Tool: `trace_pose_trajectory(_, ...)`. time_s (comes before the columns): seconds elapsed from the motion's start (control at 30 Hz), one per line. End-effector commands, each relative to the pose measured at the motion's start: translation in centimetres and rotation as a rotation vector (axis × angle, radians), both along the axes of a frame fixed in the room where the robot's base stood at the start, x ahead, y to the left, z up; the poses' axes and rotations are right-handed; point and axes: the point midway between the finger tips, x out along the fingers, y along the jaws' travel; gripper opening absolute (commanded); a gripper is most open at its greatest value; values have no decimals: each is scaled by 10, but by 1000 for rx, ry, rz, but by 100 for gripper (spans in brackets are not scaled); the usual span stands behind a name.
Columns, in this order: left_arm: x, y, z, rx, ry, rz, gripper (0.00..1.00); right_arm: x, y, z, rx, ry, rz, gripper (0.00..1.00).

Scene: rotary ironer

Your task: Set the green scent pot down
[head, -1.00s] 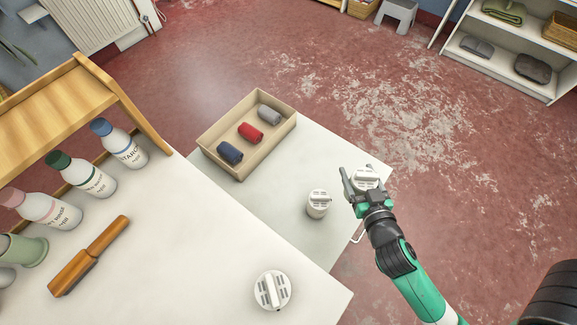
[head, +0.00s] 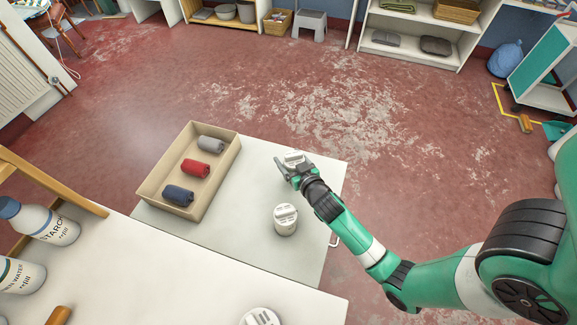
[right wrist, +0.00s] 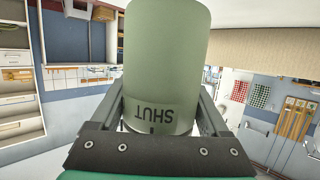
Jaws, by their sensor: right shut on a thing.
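My right gripper (head: 290,168) is shut on the green scent pot (right wrist: 165,60), above the far part of the low white cabinet top (head: 250,228). In the head view only the pot's pale slotted lid (head: 293,158) shows clearly. In the right wrist view its pale green side fills the middle, with the word SHUT upside down near the fingers. I cannot tell whether its base touches the surface. A white-lidded pot (head: 286,220) stands nearer on the same top. My left gripper is not in view.
A tan box (head: 226,172) with grey, red and navy rolls stands left of the gripper. Another slotted lid (head: 260,317) shows on the nearer white table (head: 180,265). White bottles (head: 45,222) stand at the left. The cabinet top between box and pots is clear.

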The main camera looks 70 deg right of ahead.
Motion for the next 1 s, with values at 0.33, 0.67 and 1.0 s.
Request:
trace_pose_trajectory(0.33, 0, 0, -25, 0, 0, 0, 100, 4, -3, -38, 0, 0, 0, 21)
trace_pose_trajectory(0.67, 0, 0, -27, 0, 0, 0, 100, 4, -3, -40, 0, 0, 0, 81)
trace_pose_trajectory(1.0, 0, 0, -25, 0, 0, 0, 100, 4, -3, -38, 0, 0, 0, 100)
